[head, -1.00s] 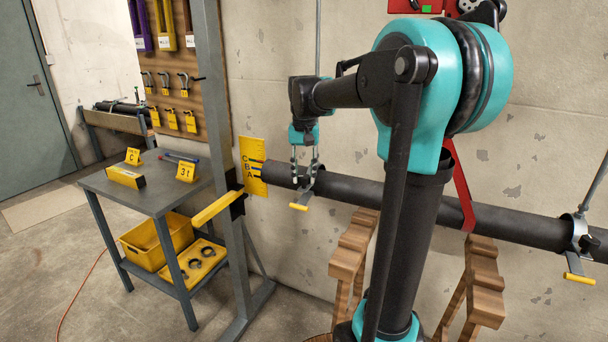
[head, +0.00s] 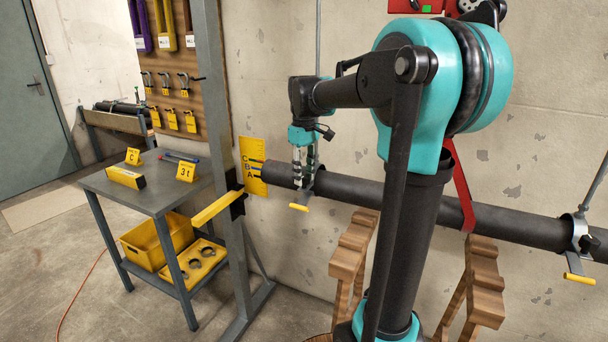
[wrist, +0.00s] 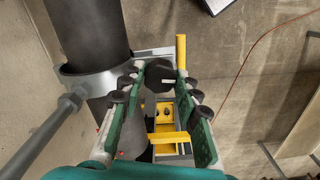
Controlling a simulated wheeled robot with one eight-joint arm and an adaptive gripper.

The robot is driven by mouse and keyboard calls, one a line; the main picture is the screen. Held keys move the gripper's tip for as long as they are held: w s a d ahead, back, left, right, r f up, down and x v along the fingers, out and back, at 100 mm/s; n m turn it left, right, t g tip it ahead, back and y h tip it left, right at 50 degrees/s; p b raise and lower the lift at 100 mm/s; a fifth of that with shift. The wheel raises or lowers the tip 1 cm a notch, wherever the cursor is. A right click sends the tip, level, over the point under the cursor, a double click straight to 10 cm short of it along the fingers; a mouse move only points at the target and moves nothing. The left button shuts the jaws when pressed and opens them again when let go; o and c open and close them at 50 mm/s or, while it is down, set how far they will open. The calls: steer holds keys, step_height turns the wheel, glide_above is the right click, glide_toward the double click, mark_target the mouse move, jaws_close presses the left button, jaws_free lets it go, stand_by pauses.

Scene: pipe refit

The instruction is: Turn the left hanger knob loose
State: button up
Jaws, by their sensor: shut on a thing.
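The left hanger holds the dark pipe (head: 385,203) near its left end. In the wrist view its grey clamp ring (wrist: 92,80) goes around the pipe. The black left hanger knob (wrist: 160,74) sits between the fingers of my gripper (wrist: 160,68). My gripper (head: 304,170) is shut on the knob, pointing down beside the pipe in the head view. There the fingers hide most of the knob. A yellow-ended lever (head: 299,207) sticks out just below the fingers; it also shows in the wrist view (wrist: 181,52).
The right hanger (head: 580,232) has a similar black knob and yellow lever. Wooden stands (head: 352,250) stand below the pipe. A yellow lettered plate (head: 253,168) is at the pipe's left end. A grey cart (head: 150,190) with yellow bins stands left beyond a grey post.

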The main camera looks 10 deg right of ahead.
mark_target(304, 176)
steer(key=shift+n, duration=0.5)
stand_by(0.3)
steer(key=o, duration=0.9)
steer(key=shift+r, duration=0.15)
step_height(304, 176, up, 12)
